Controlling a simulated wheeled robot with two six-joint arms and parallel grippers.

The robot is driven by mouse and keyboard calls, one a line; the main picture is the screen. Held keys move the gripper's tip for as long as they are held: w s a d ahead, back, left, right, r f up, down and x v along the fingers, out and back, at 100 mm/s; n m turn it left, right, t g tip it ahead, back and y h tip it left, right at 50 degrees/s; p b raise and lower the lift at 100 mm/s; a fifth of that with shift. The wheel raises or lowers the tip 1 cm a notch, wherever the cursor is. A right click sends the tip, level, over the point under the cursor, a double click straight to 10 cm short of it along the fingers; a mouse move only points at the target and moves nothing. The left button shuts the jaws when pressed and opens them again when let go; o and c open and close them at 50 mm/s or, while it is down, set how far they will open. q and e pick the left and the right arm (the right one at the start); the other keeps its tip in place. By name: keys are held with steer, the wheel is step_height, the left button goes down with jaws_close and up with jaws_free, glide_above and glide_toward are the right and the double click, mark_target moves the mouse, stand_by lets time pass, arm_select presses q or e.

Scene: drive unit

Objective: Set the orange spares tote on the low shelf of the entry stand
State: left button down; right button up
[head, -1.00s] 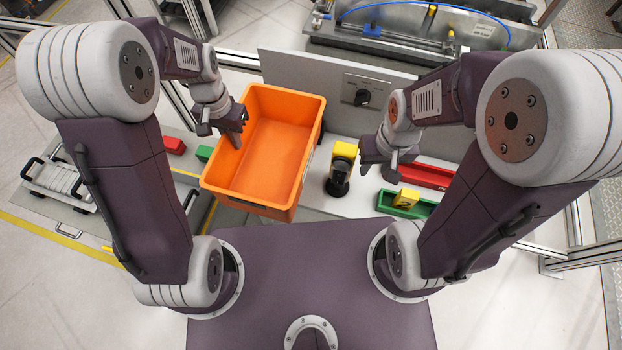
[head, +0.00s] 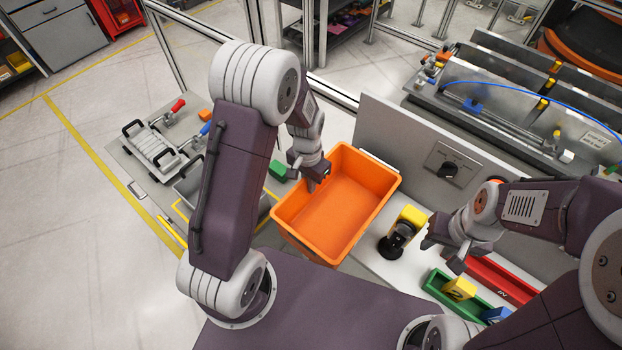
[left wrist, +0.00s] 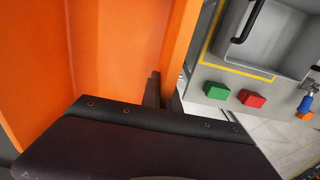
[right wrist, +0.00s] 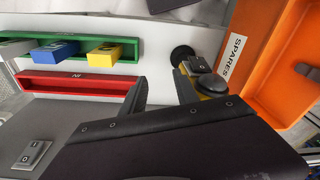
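The orange spares tote (head: 345,195) is upright and empty, in the middle of the head view. Its wall fills the left of the left wrist view (left wrist: 110,50). A white SPARES label on its side shows in the right wrist view (right wrist: 234,58). My left gripper (head: 318,182) is at the tote's left rim, its fingers either side of the wall, seemingly shut on it. I cannot tell whether the tote rests on the surface below. My right gripper (right wrist: 160,90) is open and empty, right of the tote. I cannot make out for certain which structure is the entry stand.
A yellow and black device (head: 402,232) stands between the tote and my right gripper. Red (head: 500,278) and green (head: 455,290) bins lie nearer right. A dark shelf unit (head: 345,25) is at the back; open floor (head: 60,220) lies left.

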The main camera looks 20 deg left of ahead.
mark_target(310, 198)
arm_select(q)
step_height(310, 198, down, 3)
steer(key=shift+s+f+p, duration=0.1)
steer(key=shift+f+p, duration=0.05)
steer(key=shift+p, duration=0.15)
steer(key=shift+w+f, duration=0.2)
steer(key=shift+f, duration=0.2)
steer(key=shift+s, duration=0.1)
steer(key=c, duration=1.6)
jaws_free()
steer(key=shift+f, duration=0.1)
